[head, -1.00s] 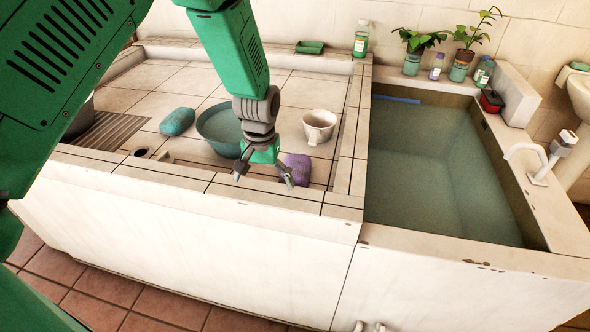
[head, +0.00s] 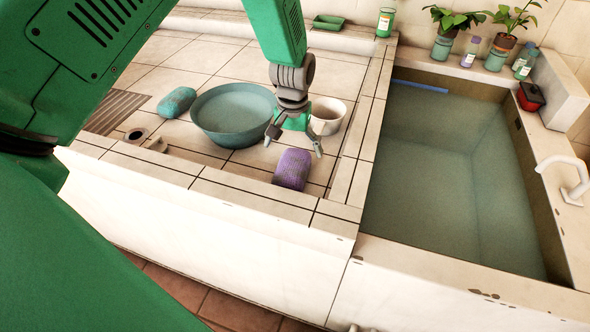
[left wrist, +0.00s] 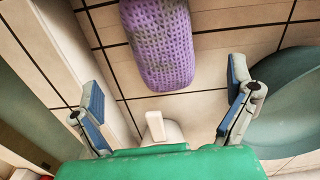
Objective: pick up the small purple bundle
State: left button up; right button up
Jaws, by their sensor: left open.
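The small purple bundle (head: 292,169) lies on the tiled counter near its front edge. It has a woven, bumpy surface and also shows at the top of the left wrist view (left wrist: 158,42). My left gripper (head: 293,148) is open and empty. It is above the counter, just behind the bundle in the head view, with its fingers pointing down. In the left wrist view the open fingers (left wrist: 168,112) are spread apart, and the bundle lies beyond them, not between them. My right gripper is not in view.
A teal basin (head: 232,113) stands left of the gripper and a white mug (head: 327,115) right behind it. A blue-green bundle (head: 176,102) lies farther left. A water-filled trough (head: 450,180) is on the right. A low tiled rim (head: 250,195) runs along the counter's front.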

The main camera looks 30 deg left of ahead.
aim_at(291, 165)
pick_arm(q)
notch_tip(291, 165, down, 4)
jog(key=shift+w, duration=0.15)
jog(key=shift+a+f, duration=0.2)
jog(key=shift+f, duration=0.05)
notch_tip(291, 165, down, 4)
jog(key=shift+a+f, duration=0.15)
jog(key=shift+f, duration=0.35)
jog(key=shift+d, duration=0.35)
jog(key=shift+d+r, duration=0.15)
jog(key=shift+c, duration=0.9)
jog(key=shift+s, duration=0.2)
jog(key=c, duration=1.1)
jog(key=shift+a, duration=0.35)
